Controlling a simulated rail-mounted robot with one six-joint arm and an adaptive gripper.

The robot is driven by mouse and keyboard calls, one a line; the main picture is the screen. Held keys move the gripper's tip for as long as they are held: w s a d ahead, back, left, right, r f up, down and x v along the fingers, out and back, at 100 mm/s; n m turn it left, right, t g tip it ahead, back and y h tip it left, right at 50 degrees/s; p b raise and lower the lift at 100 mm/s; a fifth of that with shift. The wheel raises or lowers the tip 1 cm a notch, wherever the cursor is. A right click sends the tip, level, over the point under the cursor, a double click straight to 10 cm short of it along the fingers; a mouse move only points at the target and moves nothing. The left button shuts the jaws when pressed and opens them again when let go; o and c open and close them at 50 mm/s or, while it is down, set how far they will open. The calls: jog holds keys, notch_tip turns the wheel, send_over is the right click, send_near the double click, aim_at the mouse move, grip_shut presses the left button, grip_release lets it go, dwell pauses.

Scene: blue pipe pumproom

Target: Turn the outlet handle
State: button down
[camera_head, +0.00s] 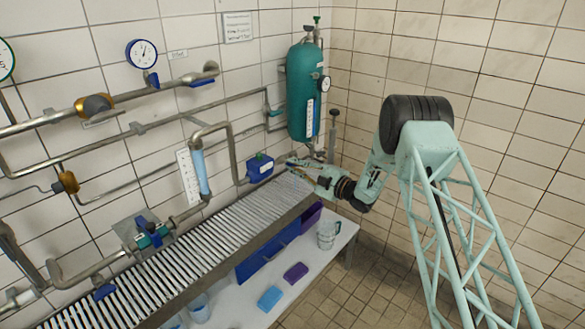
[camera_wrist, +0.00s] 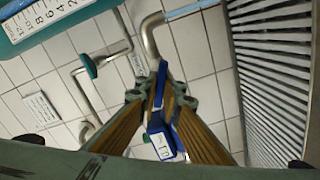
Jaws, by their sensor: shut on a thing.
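My gripper (camera_head: 293,164) reaches left toward the wall, just below the green tank. In the wrist view its two fingers (camera_wrist: 160,97) close in from both sides on a narrow blue piece, which I take to be the outlet handle (camera_wrist: 159,82). A blue box with a white label (camera_wrist: 163,143) shows between the fingers, just below the handle. This looks like the blue box (camera_head: 261,166) on the wall pipe in the head view. The handle itself is too small or hidden to tell apart in the head view.
The green tank (camera_head: 303,92) with its gauge stands above and behind my gripper. A slatted grating (camera_head: 200,242) runs below along the wall, with pipes above it. A jug (camera_head: 328,234) stands on the white shelf below. The tiled floor at the right is clear.

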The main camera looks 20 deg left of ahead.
jog(key=shift+f+n+b, duration=0.2)
jog(key=shift+n+b, duration=0.2)
jog(key=shift+b, duration=0.25)
jog(key=n+b, duration=0.2)
jog(key=b, duration=0.1)
jog(key=shift+b, duration=0.35)
jog(key=shift+n+b, duration=0.7)
jog(key=shift+b, duration=0.05)
jog(key=shift+n+b, duration=0.4)
jog(key=c, duration=2.8)
grip_release()
jog(key=shift+r, duration=0.1)
jog(key=shift+d, duration=0.15)
jog(key=shift+v, duration=5.9)
